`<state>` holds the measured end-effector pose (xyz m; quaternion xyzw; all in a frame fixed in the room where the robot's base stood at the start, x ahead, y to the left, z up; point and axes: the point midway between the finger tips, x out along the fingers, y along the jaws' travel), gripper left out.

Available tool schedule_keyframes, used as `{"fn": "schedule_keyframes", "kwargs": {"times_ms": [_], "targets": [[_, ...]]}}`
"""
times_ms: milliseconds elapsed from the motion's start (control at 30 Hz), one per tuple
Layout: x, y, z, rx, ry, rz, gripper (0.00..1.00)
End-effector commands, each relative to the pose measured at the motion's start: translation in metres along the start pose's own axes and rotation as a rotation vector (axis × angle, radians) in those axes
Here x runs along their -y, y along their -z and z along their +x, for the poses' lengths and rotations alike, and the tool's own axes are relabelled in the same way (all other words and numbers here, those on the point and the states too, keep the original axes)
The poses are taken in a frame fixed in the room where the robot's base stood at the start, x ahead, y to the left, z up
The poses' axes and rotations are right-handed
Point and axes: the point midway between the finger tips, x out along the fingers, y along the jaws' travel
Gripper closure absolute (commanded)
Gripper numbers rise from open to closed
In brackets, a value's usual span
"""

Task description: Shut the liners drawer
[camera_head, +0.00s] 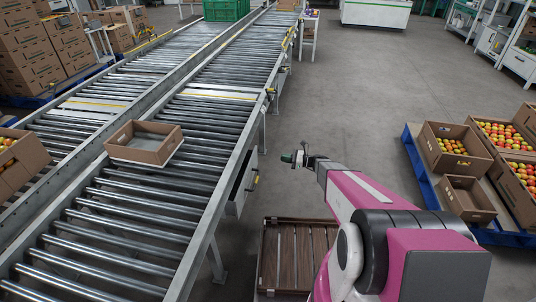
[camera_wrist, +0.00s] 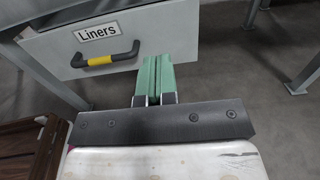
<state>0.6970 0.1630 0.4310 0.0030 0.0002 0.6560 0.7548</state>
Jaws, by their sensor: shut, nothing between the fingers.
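The liners drawer (camera_head: 236,204) is under the right side of the conveyor in the head view, and seems to stand partly out, with a dark gap along its top. In the wrist view its grey front (camera_wrist: 180,32) carries a "Liners" label (camera_wrist: 97,33) and a black handle with a yellow grip (camera_wrist: 100,60). My gripper (camera_wrist: 157,62) has green fingers closed together with nothing between them. Its tips overlap the lower edge of the front, right of the handle; contact cannot be told. In the head view my gripper (camera_head: 298,158) is right of the drawer, over the aisle.
A brown slatted crate (camera_head: 270,262) stands on the floor below my arm. The roller conveyor (camera_head: 150,212) with an open carton (camera_head: 143,154) runs along the left. The grey aisle floor between is clear.

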Motion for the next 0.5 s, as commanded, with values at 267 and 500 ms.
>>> {"fn": "schedule_keyframes", "kwargs": {"times_ms": [267,500], "targets": [[0.000,0.001,0.041,-0.002,-0.004,-0.003,1.00],[0.001,0.001,0.086,-0.003,-0.003,-0.004,1.00]]}}
